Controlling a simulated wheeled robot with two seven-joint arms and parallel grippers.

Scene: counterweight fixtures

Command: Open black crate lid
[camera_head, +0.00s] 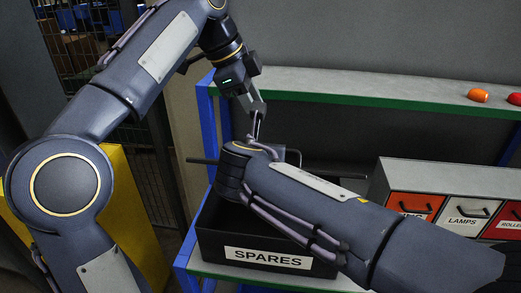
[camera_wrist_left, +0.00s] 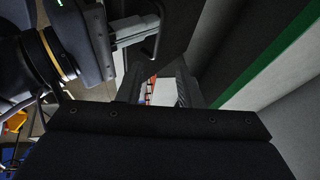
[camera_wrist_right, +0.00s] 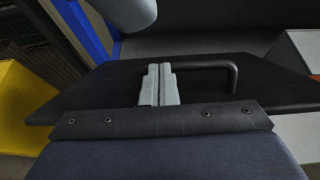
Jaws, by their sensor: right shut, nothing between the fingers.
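The black crate (camera_head: 265,258), labelled SPARES, stands on the lower shelf. Its dark inside partly shows behind the front wall. The black lid (camera_head: 203,161) is seen nearly edge-on above and behind that wall. Its black handle (camera_head: 293,153) shows past my right wrist. My right arm hides much of the lid and crate in the head view.
A drawer unit (camera_head: 430,175) labelled LAMPS stands right of the crate. Orange (camera_head: 478,95) and red (camera_head: 515,99) items lie on the green-edged upper shelf (camera_head: 380,87). A blue frame post (camera_head: 207,140) stands left of the crate. My two arms are close together.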

